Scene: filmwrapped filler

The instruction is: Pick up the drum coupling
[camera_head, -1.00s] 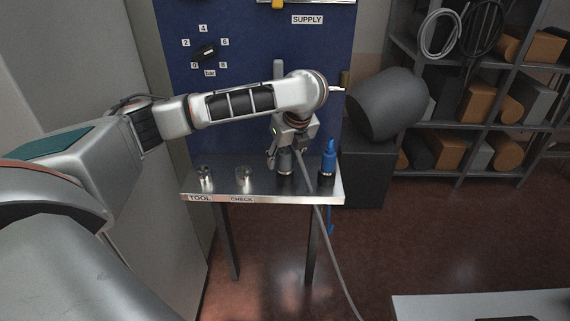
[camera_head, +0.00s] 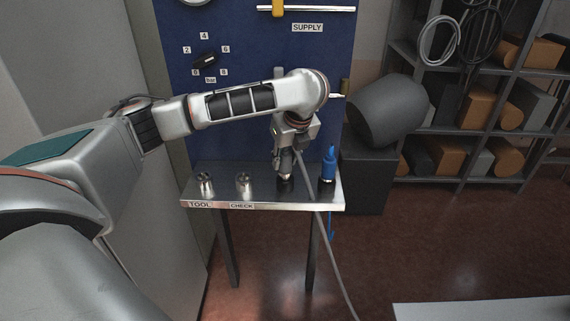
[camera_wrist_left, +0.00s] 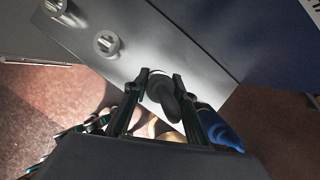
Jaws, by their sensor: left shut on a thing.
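A dark grey, rounded coupling (camera_wrist_left: 163,90) sits between the fingertips of my left gripper in the left wrist view. My left gripper (camera_head: 285,168) points down over the shelf in the head view and is shut on this coupling. Its fingers hide most of the coupling there. A dark holder (camera_head: 285,184) stands on the shelf just below the fingertips. I cannot tell whether the coupling is clear of it. A grey hose (camera_head: 326,235) runs from beside the gripper down past the shelf's front edge. My right gripper is in neither view.
The metal shelf (camera_head: 215,206) also carries two silver cups (camera_head: 205,184) (camera_head: 243,184) on the left. A blue tool (camera_head: 329,163) stands upright close on the right. A blue panel (camera_head: 240,130) rises behind. A dark drum (camera_head: 388,110) lies on a box farther right.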

